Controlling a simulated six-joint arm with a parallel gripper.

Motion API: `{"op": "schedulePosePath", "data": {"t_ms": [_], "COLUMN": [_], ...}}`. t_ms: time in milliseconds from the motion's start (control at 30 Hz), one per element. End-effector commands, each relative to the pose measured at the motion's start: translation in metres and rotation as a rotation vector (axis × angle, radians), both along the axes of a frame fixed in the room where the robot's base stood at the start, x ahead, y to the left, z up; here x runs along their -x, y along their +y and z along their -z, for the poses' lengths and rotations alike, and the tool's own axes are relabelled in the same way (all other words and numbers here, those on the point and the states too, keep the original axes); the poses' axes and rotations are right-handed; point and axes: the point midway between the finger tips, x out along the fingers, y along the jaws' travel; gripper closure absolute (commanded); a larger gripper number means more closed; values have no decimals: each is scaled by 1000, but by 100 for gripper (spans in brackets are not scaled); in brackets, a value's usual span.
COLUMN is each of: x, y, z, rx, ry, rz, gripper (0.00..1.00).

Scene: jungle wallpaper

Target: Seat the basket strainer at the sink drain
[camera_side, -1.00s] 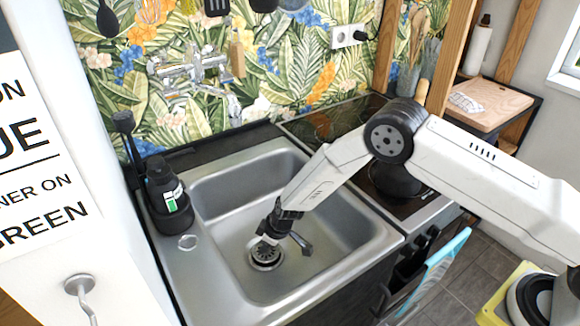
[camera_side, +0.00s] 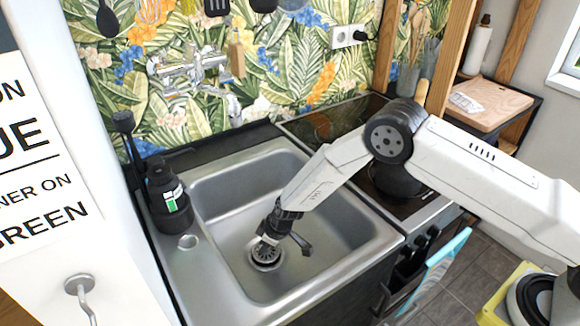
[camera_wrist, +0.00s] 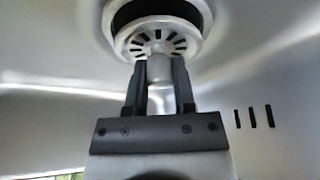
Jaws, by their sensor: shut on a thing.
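The basket strainer (camera_wrist: 135,44) is a round metal disc with dark slots and a short central post. My gripper (camera_wrist: 160,80) is shut on that post; its two dark fingers stand on either side of it. The strainer lies over or partly in the sink drain (camera_wrist: 207,15), and a dark crescent of the drain hole shows beyond its far edge in the wrist view. In the side view, my gripper (camera_side: 266,238) points down into the basin over the strainer (camera_side: 265,254). Whether the strainer touches the drain rim cannot be told.
The steel sink basin (camera_side: 320,240) has raised walls around my gripper. A black soap bottle (camera_side: 168,195) stands on the left ledge beside a small round hole (camera_side: 187,242). The faucet (camera_side: 190,75) is on the back wall. A dark cooktop (camera_side: 330,125) lies to the right.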

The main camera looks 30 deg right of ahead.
Motion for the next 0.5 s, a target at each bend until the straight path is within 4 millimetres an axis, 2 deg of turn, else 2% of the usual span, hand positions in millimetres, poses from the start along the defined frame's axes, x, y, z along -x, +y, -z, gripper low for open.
{"op": "schedulePosePath", "data": {"t_ms": [500], "x": [0], "y": [0], "z": [9], "rx": [0], "ry": [0], "rz": [1], "gripper": [100]}}
